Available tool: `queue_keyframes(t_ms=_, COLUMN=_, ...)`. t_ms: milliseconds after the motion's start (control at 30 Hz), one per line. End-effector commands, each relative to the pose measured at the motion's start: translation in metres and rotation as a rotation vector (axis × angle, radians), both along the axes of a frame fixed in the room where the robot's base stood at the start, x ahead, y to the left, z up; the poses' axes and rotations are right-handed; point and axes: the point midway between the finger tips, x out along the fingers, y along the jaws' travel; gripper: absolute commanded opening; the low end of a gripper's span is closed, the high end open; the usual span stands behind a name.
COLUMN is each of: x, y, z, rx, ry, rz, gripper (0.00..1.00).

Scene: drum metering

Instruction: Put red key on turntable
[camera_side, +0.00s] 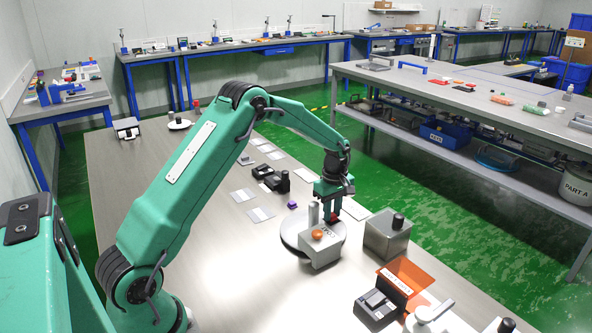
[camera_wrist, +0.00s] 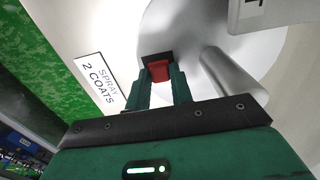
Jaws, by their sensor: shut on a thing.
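My gripper (camera_side: 333,213) points down over the far right part of the round grey turntable (camera_side: 288,232). Its fingers are shut on the red key (camera_wrist: 160,72), which shows between the fingertips (camera_wrist: 162,80) in the wrist view. In the side view the key shows only as a small dark red patch at the fingertips. The pale turntable disc (camera_wrist: 190,38) lies beneath the key in the wrist view. I cannot tell whether the key touches the disc.
A grey metal post (camera_side: 313,213) stands close left of my gripper, also in the wrist view (camera_wrist: 228,75). A grey box with an orange button (camera_side: 320,246) covers the turntable's front. A grey block with a black knob (camera_side: 387,238) stands right. A "SPRAY 2 COATS" label (camera_wrist: 97,82) lies beside the disc.

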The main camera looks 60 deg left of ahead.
Motion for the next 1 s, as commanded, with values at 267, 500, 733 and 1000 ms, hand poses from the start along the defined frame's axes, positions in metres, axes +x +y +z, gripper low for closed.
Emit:
queue_keyframes(t_ms=267, x=0.0001, y=0.0000, z=-0.0014, rx=0.000, ry=-0.001, rz=0.000, gripper=0.01)
queue_keyframes(t_ms=500, x=0.0000, y=0.0000, z=-0.0060, rx=0.000, ry=-0.001, rz=0.000, gripper=0.01)
queue_keyframes(t_ms=733, x=0.0001, y=0.0000, z=-0.0054, rx=0.000, ry=-0.001, rz=0.000, gripper=0.44)
queue_keyframes(t_ms=1000, x=0.0002, y=0.0000, z=-0.0033, rx=0.000, ry=-0.001, rz=0.000, gripper=0.44)
